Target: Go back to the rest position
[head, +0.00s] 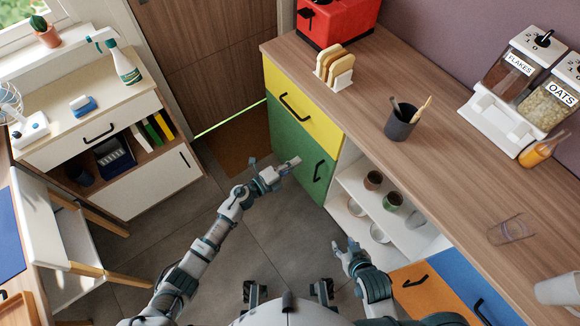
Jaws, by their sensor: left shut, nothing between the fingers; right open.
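My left arm reaches forward from the bottom of the head view. Its gripper (291,162) is shut and empty, in front of the green cabinet door (298,151); I cannot tell whether it touches the door. My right gripper (344,243) is open and empty, lower and to the right, in front of the open shelves (348,207). My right forearm runs down to the bottom edge of the view. No gas hob is in view.
A wooden counter (440,165) on the right holds a red toaster (335,22), toast rack, dark utensil cup (400,124), dispensers and glasses. Cups stand on the shelves below. A white cabinet (150,185) and chair (60,235) stand left. Grey floor (285,225) lies between.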

